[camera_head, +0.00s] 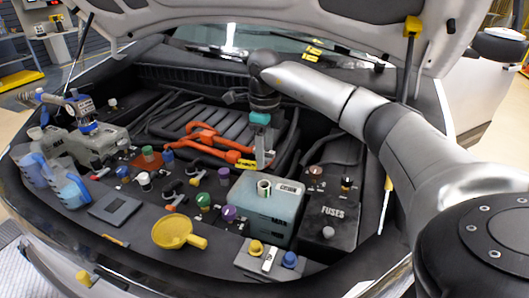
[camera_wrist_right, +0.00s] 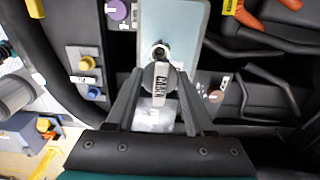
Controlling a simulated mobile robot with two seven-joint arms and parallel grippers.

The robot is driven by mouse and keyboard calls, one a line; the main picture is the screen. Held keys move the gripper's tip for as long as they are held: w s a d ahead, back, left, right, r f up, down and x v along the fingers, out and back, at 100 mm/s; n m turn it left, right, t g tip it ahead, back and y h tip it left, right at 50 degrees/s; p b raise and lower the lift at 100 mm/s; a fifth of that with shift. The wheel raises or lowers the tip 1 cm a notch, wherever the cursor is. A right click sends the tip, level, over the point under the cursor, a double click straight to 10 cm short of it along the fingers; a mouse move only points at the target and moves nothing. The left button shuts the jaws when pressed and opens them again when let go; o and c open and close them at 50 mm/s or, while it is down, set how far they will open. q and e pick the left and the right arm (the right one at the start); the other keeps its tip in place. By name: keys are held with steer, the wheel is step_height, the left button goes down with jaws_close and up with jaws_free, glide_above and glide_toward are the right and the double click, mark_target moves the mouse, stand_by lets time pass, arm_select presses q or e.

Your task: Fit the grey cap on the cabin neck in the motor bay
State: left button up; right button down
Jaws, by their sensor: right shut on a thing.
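My right gripper (camera_head: 264,165) reaches down over the bay, above and behind the cabin tank (camera_head: 262,215), a pale blue box. In the right wrist view the gripper (camera_wrist_right: 158,92) is shut on the grey cap (camera_wrist_right: 149,76), a dark grey round piece between the fingertips. In the head view the cap is not clear. The white cabin neck (camera_head: 264,187) stands uncapped on the tank top. In the wrist view the neck (camera_wrist_right: 160,51) lies just above the cap, and a CABIN label overlaps the cap area. The cap looks apart from the neck.
The black fuse box (camera_head: 328,222) stands right of the tank. Yellow and blue caps (camera_head: 289,260) sit in front. A yellow funnel (camera_head: 172,230), several small coloured caps and blue jugs (camera_head: 72,190) are to the left. Orange cables (camera_head: 205,140) run behind; the raised bonnet hangs above.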

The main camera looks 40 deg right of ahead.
steer(key=shift+p, duration=0.4)
steer(key=shift+f+b, duration=1.6)
steer(key=shift+f, duration=1.3)
steer(key=shift+p, duration=0.8)
steer(key=shift+f+b, duration=0.75)
steer(key=shift+f, duration=0.75)
steer(key=shift+c, duration=1)
jaws_free()
steer(key=shift+r, duration=0.1)
